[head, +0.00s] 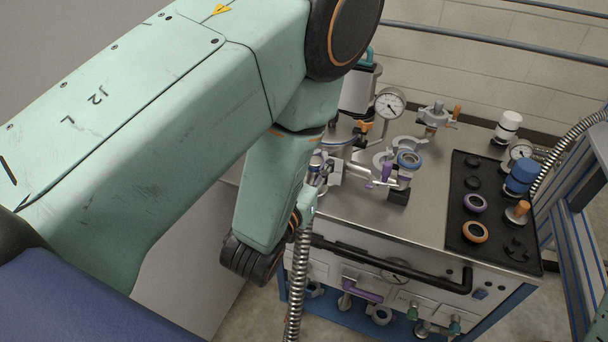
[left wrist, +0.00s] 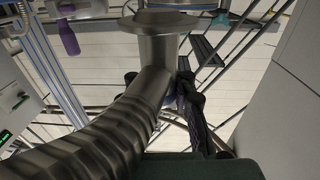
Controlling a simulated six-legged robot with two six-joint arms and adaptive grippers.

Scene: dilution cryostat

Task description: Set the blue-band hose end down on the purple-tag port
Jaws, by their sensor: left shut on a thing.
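My left gripper (head: 314,182) is shut on the hose end (head: 317,160), left of the port fittings and above the bench. In the left wrist view the hose end (left wrist: 158,50) is a grey metal pipe with a wide flange at its top, joined to a ribbed hose. A dark finger (left wrist: 190,105) presses beside it. A sliver of blue shows near the finger; the full band is hidden. The port (head: 408,160), with a blue ring on top and purple parts beside it, stands on the steel bench to the right, apart from the hose end. My right gripper is not in view.
The ribbed hose (head: 298,280) hangs past the bench front. A gauge (head: 390,103) and a grey valve (head: 434,115) stand behind the port. A black mat (head: 460,170) holds rings, a blue cap (head: 520,177) and an orange-handled part. A black rail (head: 400,270) runs along the front.

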